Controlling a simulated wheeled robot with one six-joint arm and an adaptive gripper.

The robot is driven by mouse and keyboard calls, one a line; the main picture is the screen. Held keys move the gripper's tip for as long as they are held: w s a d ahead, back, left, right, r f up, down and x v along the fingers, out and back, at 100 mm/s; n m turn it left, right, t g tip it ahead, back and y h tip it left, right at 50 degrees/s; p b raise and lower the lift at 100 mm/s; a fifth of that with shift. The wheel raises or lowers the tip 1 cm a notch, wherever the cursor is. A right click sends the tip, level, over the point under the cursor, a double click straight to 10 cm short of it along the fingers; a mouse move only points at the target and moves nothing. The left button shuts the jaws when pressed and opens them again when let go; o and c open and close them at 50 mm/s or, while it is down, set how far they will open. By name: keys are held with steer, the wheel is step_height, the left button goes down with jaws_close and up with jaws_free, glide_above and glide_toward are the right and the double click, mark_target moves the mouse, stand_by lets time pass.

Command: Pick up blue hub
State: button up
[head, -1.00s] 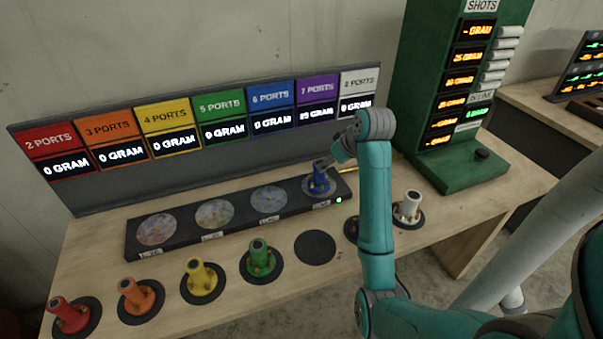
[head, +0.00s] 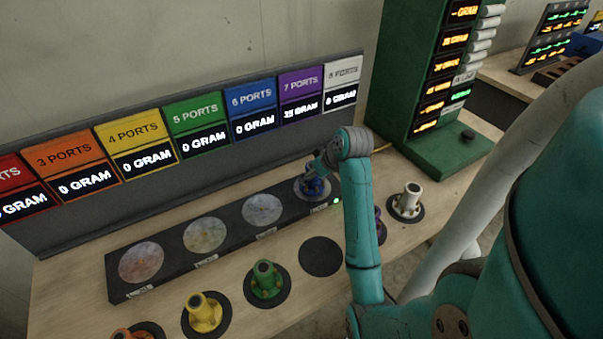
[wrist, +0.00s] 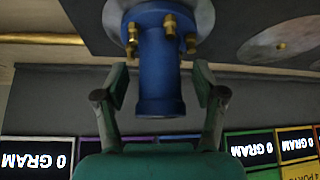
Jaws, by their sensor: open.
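The blue hub (head: 312,183) stands on the rightmost round plate (head: 330,189) of the dark platform on the workbench. In the wrist view the blue hub (wrist: 158,65) shows a flange with several brass ports and a plain cylindrical end. My gripper (wrist: 160,85) is open, with one finger on each side of the hub's cylinder and a visible gap on both sides. In the head view my gripper (head: 318,165) is at the hub and partly covers it.
Green (head: 266,280), yellow (head: 203,312) and white (head: 409,198) hubs stand on black discs along the bench. One black disc (head: 320,256) is empty. A purple hub (head: 379,225) is partly behind my arm. The port display panel (head: 255,107) stands behind, a green cabinet (head: 440,150) to the right.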

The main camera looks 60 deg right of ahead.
steer(key=shift+w+f, duration=0.15)
steer(key=shift+f, duration=0.1)
jaws_close()
steer(key=shift+d+r, duration=0.1)
